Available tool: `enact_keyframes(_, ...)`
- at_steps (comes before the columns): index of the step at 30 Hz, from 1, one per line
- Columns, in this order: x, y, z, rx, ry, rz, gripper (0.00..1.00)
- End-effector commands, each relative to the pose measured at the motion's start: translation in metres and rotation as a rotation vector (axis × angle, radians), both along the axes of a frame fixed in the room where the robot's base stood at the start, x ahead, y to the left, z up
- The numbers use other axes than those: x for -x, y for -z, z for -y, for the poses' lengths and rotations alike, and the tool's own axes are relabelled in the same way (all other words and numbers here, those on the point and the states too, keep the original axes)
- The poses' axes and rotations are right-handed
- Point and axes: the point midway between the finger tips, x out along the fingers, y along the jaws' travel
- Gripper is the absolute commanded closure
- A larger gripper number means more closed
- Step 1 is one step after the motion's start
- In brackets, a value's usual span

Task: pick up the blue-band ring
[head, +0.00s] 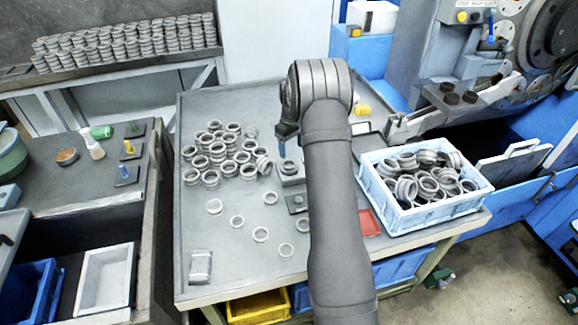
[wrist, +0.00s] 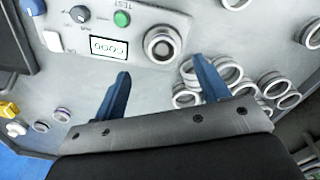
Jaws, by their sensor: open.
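My gripper (wrist: 160,66) is open, with two blue fingers apart and nothing between them. In the head view my gripper (head: 284,150) hangs over the table, partly hidden by my arm. A grey ring (wrist: 161,44) sits on the seat of a test device (wrist: 105,22), just beyond the gap between my fingers. Several loose grey rings (wrist: 272,85) lie to the right, some beside and behind the right finger. Several more rings (head: 220,150) are grouped on the table in the head view. I cannot make out a blue band on any ring.
A light blue crate (head: 436,212) full of rings stands at the table's right, with a red tray (head: 369,223) beside it. A machine (head: 450,60) stands behind. Rows of rings (head: 125,40) stand on a back shelf.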

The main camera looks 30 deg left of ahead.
Motion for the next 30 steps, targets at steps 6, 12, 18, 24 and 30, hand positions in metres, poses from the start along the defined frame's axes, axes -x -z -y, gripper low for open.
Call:
enact_keyframes(6, 0.0, 0.027, 0.0, 0.0, 0.001, 0.0, 0.32)
enact_keyframes(12, 0.0, 0.038, -0.002, 0.001, 0.0, 0.0, 0.32)
enact_keyframes(18, 0.0, 0.066, -0.01, 0.002, 0.001, -0.002, 0.32)
enact_keyframes(24, -0.001, 0.082, -0.009, 0.001, 0.002, 0.002, 0.32)
enact_keyframes(30, -0.001, 0.081, -0.009, 0.001, 0.002, 0.002, 0.42)
